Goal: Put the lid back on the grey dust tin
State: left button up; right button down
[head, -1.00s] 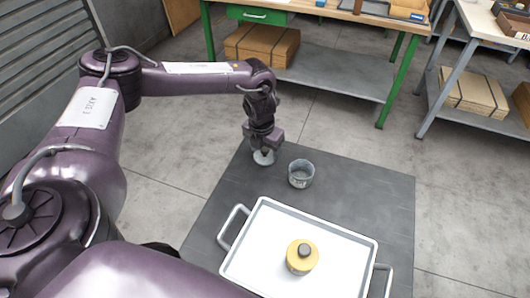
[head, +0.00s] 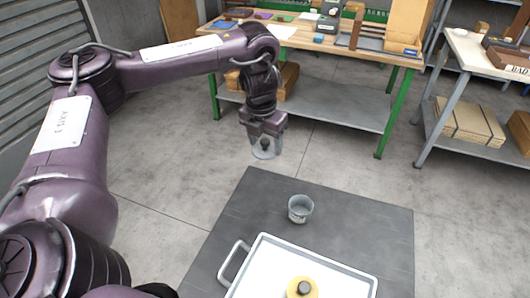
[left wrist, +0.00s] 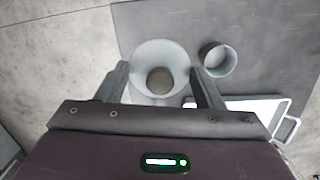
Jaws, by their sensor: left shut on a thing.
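The grey dust tin (head: 300,209) stands open and upright on the dark mat (head: 345,225), behind the white tray. A pale grey round lid (left wrist: 160,52) with a darker knob is in my left gripper (left wrist: 160,78), in the air with its knob between the fingers. In the head view the lid (head: 264,153) hangs below the gripper, left of and beyond the tin in the picture. In the left wrist view the tin (left wrist: 218,60) is just right of the lid, apart from it. My right gripper is not in view.
The white tray (head: 262,262) with raised handles holds a yellow round thing (head: 303,288) with a dark knob. A workbench with green legs (head: 392,112) and a grey-legged table (head: 443,90) stand behind. The mat around the tin is clear.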

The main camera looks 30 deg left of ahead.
pick_arm(q)
notch_tip(320, 180, up, 2)
jog(key=shift+r+p, duration=0.1)
jog(key=shift+p, duration=0.25)
jog(key=shift+w+d+p, duration=0.1)
jog(key=shift+d+p, duration=0.2)
jog(key=s+d+f+p, duration=0.2)
jog(key=d+f+p, duration=0.7)
jog(key=d, duration=0.4)
jog(key=shift+m, duration=0.4)
jog(key=shift+w+a+f+b, duration=0.1)
jog(key=shift+a+f+b, duration=0.05)
jog(key=shift+f+b, duration=1.05)
jog(key=shift+w+a+f+b, duration=0.1)
jog(key=shift+f+b, duration=0.9)
jog(key=shift+f, duration=0.4)
jog(key=shift+f, duration=0.1)
jog(key=o, duration=1)
